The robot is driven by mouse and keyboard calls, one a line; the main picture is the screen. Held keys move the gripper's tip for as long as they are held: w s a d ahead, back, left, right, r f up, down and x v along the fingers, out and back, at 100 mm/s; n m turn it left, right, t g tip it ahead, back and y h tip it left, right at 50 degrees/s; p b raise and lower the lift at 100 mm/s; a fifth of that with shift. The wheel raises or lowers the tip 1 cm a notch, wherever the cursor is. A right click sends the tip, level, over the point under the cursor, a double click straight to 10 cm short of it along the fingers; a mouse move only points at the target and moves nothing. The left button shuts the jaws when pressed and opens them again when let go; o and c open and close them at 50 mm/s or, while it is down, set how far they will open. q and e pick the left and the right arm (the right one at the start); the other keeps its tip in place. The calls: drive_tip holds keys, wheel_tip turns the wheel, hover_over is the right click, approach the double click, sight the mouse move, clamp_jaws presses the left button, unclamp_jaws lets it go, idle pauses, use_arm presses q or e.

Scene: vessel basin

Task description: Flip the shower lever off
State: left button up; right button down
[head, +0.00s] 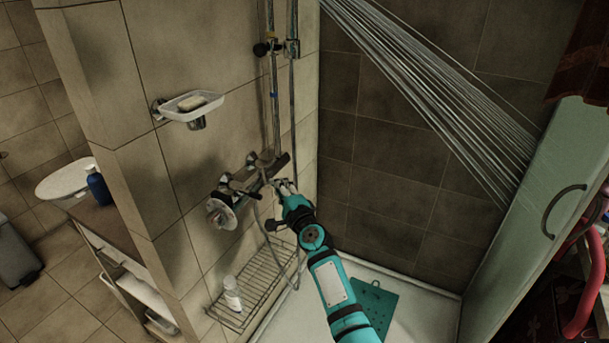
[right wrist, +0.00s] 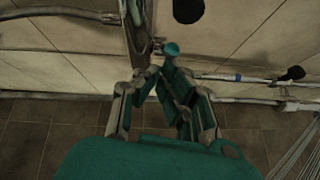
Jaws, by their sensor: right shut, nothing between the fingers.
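The shower mixer (head: 238,188) is a chrome and dark fitting on the tiled wall in the head view. A bar-like chrome part, which may be the lever, sticks out at its upper right, but I cannot tell it clearly from the mixer body. My right gripper (head: 287,187) is shut and empty, just to the right of the mixer. In the right wrist view the closed fingers (right wrist: 160,72) point at a chrome bar (right wrist: 138,38) of the fitting; I cannot tell whether they touch it. Water streams (head: 430,85) fall across the upper right. My left gripper is not in view.
A soap dish (head: 194,105) sticks out of the wall above the mixer. Below is a wire rack (head: 262,285) with a white bottle (head: 232,293). Vertical pipes (head: 275,90) and a hanging hose are close to my gripper. A green door (head: 535,200) stands at right.

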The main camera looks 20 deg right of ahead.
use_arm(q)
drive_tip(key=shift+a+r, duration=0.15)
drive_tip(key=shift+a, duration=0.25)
use_arm(e)
drive_tip(key=shift+w+a+f, duration=0.1)
drive_tip(key=shift+a+f, duration=0.05)
drive_tip(key=shift+a, duration=0.7)
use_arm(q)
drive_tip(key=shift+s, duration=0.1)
use_arm(e)
drive_tip(key=shift+a, duration=0.15)
